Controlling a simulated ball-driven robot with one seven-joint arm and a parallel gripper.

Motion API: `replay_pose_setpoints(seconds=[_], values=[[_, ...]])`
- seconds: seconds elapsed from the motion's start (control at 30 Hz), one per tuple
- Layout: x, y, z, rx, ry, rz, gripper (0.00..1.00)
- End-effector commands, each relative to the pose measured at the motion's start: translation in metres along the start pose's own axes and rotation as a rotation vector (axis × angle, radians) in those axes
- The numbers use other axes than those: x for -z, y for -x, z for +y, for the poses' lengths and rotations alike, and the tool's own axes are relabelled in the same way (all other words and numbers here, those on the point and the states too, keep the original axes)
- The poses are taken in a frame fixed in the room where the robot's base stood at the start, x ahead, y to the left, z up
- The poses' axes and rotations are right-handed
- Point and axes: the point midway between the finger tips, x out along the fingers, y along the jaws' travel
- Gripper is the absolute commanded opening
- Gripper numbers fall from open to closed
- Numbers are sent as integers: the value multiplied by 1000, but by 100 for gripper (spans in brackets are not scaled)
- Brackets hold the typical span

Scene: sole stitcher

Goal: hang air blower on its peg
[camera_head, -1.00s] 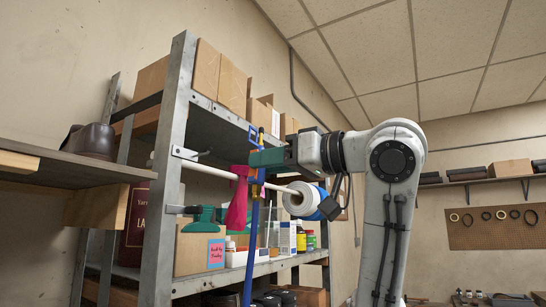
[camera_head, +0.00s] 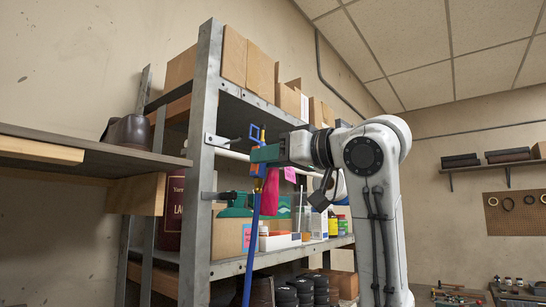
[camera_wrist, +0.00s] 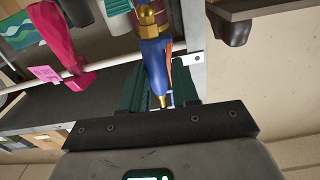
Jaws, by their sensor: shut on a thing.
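The blue air blower (camera_head: 258,169) with brass fittings is held upright in front of the shelf, its blue hose (camera_head: 252,240) hanging straight down. My gripper (camera_head: 264,155), with dark green fingers, is shut on it. In the wrist view the blower's blue body (camera_wrist: 157,62) sits between my gripper's fingers (camera_wrist: 160,88). The grey shelf post (camera_head: 204,150) to the left carries an upper bracket (camera_head: 210,139) and a lower dark peg (camera_head: 216,195). The blower is to the right of both and apart from them. I cannot tell which is its peg.
A white rod (camera_wrist: 104,70) runs along the shelf front, with a pink item (camera_wrist: 65,50) close to the blower. Boxes (camera_head: 233,56) fill the upper shelf. A wooden ledge (camera_head: 75,155) with a dark shoe (camera_head: 130,130) juts out at left.

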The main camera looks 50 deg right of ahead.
Motion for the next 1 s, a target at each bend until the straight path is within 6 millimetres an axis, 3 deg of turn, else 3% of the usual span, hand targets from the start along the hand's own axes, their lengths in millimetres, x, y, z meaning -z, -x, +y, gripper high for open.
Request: replay_pose_setpoints(seconds=[0.57,1.0], values=[[1,0,0,0,3,1,0],[1,-12,3,-7,67,2,0]])
